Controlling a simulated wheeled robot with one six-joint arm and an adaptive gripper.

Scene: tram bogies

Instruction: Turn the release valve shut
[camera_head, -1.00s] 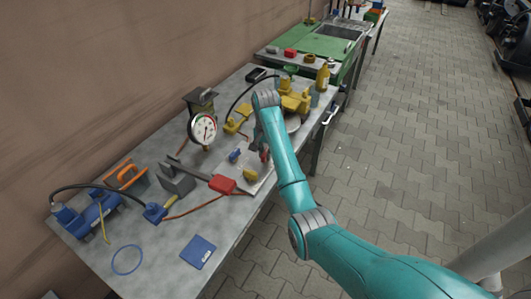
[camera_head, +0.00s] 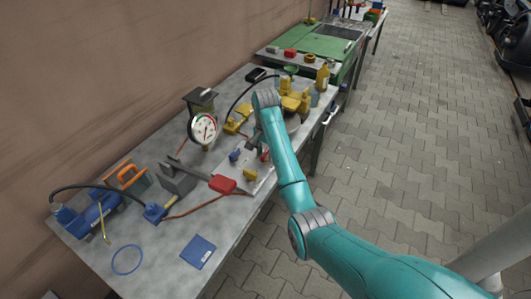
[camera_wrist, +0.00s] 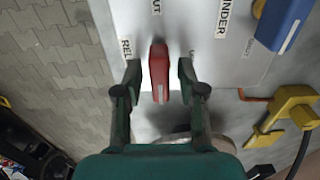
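The red valve lever (camera_wrist: 159,72) stands on a pale plate (camera_wrist: 205,50) in the wrist view, beside a partly hidden label that begins "REL". My gripper (camera_wrist: 160,72) is open, with one finger on each side of the red lever. A gap shows between the lever and each finger. The lever points roughly along the fingers in this view. A blue lever (camera_wrist: 284,22) sits on the same plate to the right. In the head view my gripper (camera_head: 258,150) is small and partly hidden by my arm, over the plate near the small blue lever (camera_head: 235,155).
A yellow lever (camera_head: 250,174) is near the plate's front. A round gauge (camera_head: 203,128), a red-handled tool (camera_head: 222,184) and a blue pump (camera_head: 90,214) stand to the left. Yellow equipment (camera_head: 293,97) and a hose lie behind.

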